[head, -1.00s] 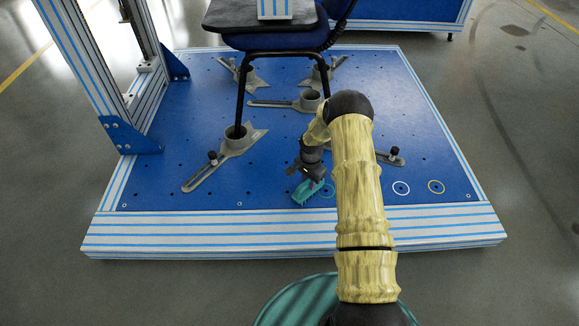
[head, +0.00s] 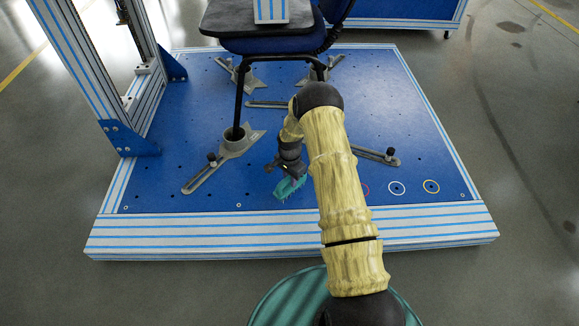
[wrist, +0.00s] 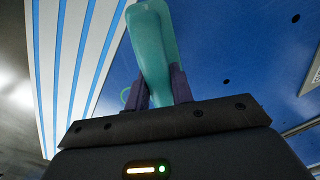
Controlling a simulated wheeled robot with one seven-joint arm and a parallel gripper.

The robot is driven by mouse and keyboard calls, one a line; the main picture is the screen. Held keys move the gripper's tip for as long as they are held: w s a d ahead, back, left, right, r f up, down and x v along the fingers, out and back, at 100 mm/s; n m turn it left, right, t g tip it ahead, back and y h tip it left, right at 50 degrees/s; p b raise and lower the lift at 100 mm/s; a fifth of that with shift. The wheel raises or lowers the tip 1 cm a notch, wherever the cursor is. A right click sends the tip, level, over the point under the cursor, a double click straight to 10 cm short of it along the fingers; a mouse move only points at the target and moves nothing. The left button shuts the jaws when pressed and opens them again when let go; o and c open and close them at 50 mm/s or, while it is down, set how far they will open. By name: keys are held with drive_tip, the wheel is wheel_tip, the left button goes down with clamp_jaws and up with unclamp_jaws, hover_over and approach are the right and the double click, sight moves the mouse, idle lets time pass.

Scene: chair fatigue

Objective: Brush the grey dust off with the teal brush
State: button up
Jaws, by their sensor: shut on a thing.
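The teal brush (head: 290,188) is at the front part of the blue platform (head: 160,190), low over its surface. I cannot tell whether its bristles touch the surface. My gripper (head: 287,172) is shut on the brush and points down at it. In the wrist view, the teal brush handle (wrist: 153,45) sits between the two dark fingers of my gripper (wrist: 160,88). I cannot make out any grey dust in these views; my arm hides part of the platform.
A chair (head: 268,44) stands on the platform, with a grey clamp (head: 230,150) at its front left leg and another slotted clamp (head: 378,155) right of my arm. A frame post (head: 80,75) rises at left.

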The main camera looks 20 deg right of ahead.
drive_tip(key=shift+r+p, duration=1.65)
drive_tip(key=shift+r, duration=0.7)
drive_tip(key=shift+a, duration=0.15)
drive_tip(key=shift+r, duration=0.1)
drive_tip(key=s+a+r+n+p, duration=0.1)
drive_tip(key=s+r+n+p, duration=0.2)
drive_tip(key=r, duration=0.5)
drive_tip(key=s+a+r+n+p, duration=0.2)
drive_tip(key=s+r+n+p, duration=0.1)
drive_tip(key=r, duration=0.6)
drive_tip(key=s+a+r+n+p, duration=0.1)
drive_tip(key=s+r+n+p, duration=0.2)
drive_tip(key=r+n+p, duration=0.2)
wheel_tip(320, 180, up, 3)
drive_tip(key=shift+s+a+r+n, duration=0.15)
drive_tip(key=shift+s+a+n, duration=0.2)
drive_tip(key=shift+a+n, duration=0.05)
